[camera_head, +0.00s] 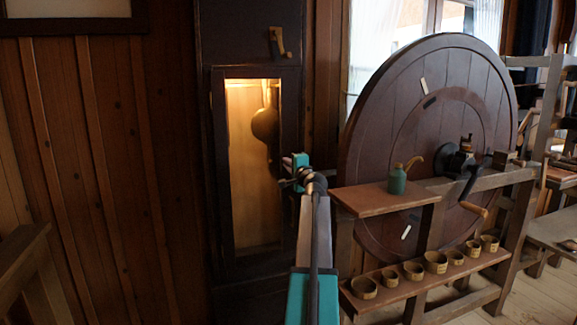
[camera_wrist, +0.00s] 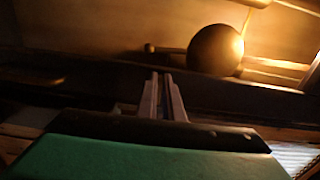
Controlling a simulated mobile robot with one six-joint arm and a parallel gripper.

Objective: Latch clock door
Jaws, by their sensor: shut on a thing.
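The clock is a tall dark case with a narrow glazed door (camera_head: 217,160), lit warm inside. A round pendulum bob (camera_head: 265,124) hangs behind the glass, and it also shows in the wrist view (camera_wrist: 215,50). My gripper (camera_head: 292,168) is at the door's right edge, about mid-height. In the wrist view its narrow fingers (camera_wrist: 162,82) are close together against the dark door frame. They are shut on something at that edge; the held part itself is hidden. I cannot tell whether the door is fully closed.
A large dark wooden wheel (camera_head: 370,130) stands close on the right. A lower shelf (camera_head: 385,293) holds several small cups. A wood-panelled wall (camera_head: 100,170) is on the left.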

